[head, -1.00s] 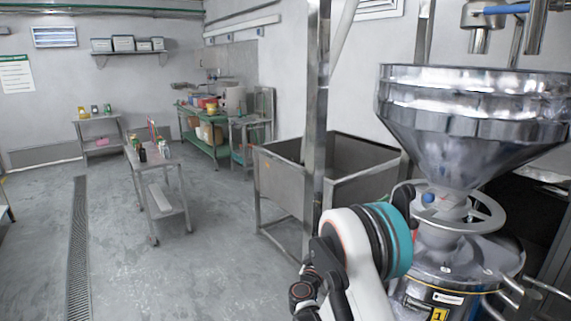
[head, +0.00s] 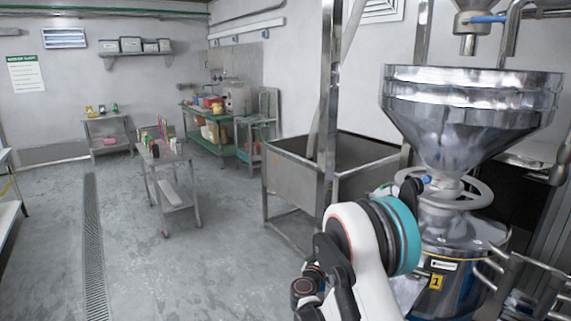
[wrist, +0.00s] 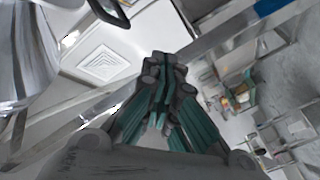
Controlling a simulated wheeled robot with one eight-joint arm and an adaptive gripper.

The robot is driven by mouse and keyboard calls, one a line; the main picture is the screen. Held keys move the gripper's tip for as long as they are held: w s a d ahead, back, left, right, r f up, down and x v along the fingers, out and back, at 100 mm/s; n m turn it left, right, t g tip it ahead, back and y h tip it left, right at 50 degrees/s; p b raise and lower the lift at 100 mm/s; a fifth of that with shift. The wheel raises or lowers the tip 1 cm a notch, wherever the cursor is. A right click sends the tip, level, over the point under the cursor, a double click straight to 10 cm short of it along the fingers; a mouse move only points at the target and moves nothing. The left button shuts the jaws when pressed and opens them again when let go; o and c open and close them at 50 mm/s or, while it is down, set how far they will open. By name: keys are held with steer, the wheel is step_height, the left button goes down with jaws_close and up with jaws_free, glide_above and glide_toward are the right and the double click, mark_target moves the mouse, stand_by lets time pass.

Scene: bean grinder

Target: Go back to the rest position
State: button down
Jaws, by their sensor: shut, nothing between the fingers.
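My gripper (wrist: 165,85) shows in the wrist view with its dark, teal-sided fingers together and nothing between them. In the head view my white arm with a teal band is raised in front of the bean grinder (head: 468,112), at the lower right. The grinder has a wide steel hopper, a handwheel (head: 478,196) and a yellow label with a 1. The arm overlaps the grinder's left side in the picture; I cannot tell the gap. The gripper's fingers are not clear in the head view.
A steel sink (head: 292,180) with a tall post (head: 327,100) stands left of the grinder. A small cart (head: 168,158) with bottles stands mid-floor. A green-topped bench (head: 207,112) is at the back. The grey floor at the left (head: 140,260) is open, with a drain strip (head: 94,245).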

steer(key=s+d+r+m+g+y+b, duration=0.1)
steer(key=s+d+r+m+g+b, duration=0.15)
steer(key=s+d+r, duration=0.45)
steer(key=s+d+r+m+g+b, duration=0.1)
steer(key=s+d+r+g+b, duration=0.2)
steer(key=s, duration=0.6)
steer(key=s+a+f+g+y+b, duration=0.1)
steer(key=s+f+y, duration=0.1)
steer(key=s, duration=0.8)
steer(key=s+a+f+g+y+b, duration=0.1)
steer(key=s+a+y, duration=0.1)
steer(key=s, duration=0.8)
steer(key=s+a+f+g+y+b, duration=0.2)
steer(key=s, duration=0.8)
steer(key=shift+f+y, duration=0.3)
steer(key=shift+f, duration=0.05)
